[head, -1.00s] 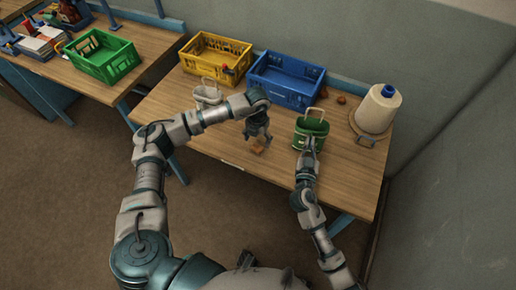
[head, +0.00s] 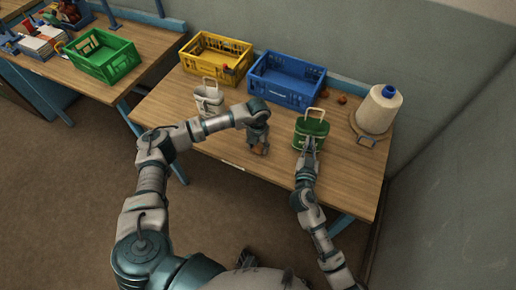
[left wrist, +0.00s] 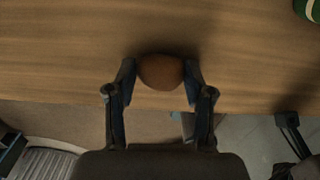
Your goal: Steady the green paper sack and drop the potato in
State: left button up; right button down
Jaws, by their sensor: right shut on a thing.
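The brown potato (head: 259,151) lies on the table near its front edge. In the left wrist view the potato (left wrist: 160,71) sits between my left gripper's fingers (left wrist: 160,78), one on each side, with very slim gaps. My left gripper (head: 259,147) is lowered over it and open. The green sack (head: 311,128), with a pale handle loop on top, stands upright to the right of the potato. My right gripper (head: 309,143) is shut on the sack's near side. A bit of the sack shows at the left wrist view's top right corner (left wrist: 313,9).
A white sack (head: 208,101) stands at the left of the table. A yellow crate (head: 215,54) and a blue crate (head: 284,95) are behind. Small brown items lie near the blue crate.

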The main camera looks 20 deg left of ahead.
aim_at(258, 147)
pick_arm(q)
jog(key=shift+a, duration=0.1)
notch_tip(258, 147, up, 10)
dwell(0.9)
jog(key=w+d+r+n, duration=0.1)
jog(key=w+d+r, duration=0.4)
jog(key=d+r, duration=0.3)
jog(key=w+d+r+n, duration=0.1)
jog(key=w+d+r, duration=0.45)
jog(key=d, duration=0.35)
notch_tip(258, 147, down, 5)
jog(key=shift+s+a+f, duration=0.1)
jog(key=shift+s+f, duration=0.05)
jog(key=shift+f, duration=0.05)
jog(key=shift+a, duration=0.1)
